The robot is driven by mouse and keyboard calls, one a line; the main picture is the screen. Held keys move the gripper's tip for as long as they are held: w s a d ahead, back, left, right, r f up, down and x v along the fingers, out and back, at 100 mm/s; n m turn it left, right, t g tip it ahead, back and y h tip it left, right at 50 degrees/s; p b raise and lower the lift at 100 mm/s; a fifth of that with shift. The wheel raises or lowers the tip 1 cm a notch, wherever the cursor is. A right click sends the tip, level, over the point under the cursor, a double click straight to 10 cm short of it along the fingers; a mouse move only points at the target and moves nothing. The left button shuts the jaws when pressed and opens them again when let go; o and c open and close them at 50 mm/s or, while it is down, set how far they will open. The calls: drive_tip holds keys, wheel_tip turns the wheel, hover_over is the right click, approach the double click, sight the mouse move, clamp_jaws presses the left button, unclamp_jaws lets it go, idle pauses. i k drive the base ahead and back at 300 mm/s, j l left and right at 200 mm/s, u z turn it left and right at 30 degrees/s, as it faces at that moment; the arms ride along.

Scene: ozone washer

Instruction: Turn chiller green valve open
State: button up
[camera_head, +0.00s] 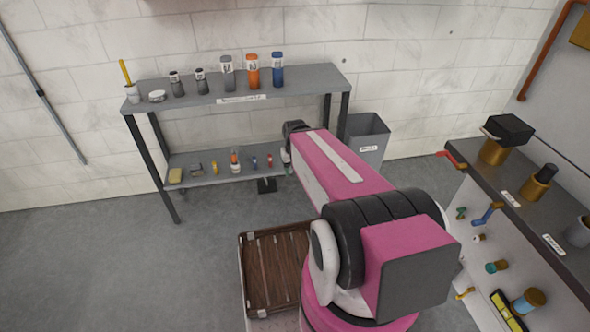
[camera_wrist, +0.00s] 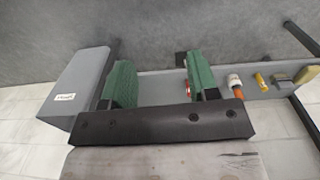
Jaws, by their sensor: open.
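Two green fittings are on the white panel of the bench at right in the head view: a small dark green handle (camera_head: 461,213) and a teal-green knob (camera_head: 497,267) below it. I cannot tell which is the chiller valve or how far it is turned. My gripper (camera_wrist: 160,80) shows in the wrist view with its two green fingers wide apart and nothing between them. It is beside the shelf rack, far to the left of the green fittings. In the head view my pink arm hides most of the gripper.
A two-level grey rack (camera_head: 310,80) holds bottles and small items. A grey bin (camera_head: 367,138) stands beside it. The bench at right (camera_head: 525,185) has a red handle (camera_head: 451,157), a blue handle (camera_head: 487,213) and a yellow handle (camera_head: 465,293). Floor between rack and bench is partly clear.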

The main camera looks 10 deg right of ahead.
sight(462, 210)
drive_tip(key=k+j, duration=0.2)
drive_tip(key=k+j+z, duration=0.2)
drive_tip(key=z, duration=0.2)
drive_tip(key=k+j+z, duration=0.2)
drive_tip(key=z, duration=1.45)
drive_tip(key=k+l+z, duration=0.2)
drive_tip(key=l+z, duration=0.15)
drive_tip(key=i+l, duration=0.05)
drive_tip(key=l, duration=0.05)
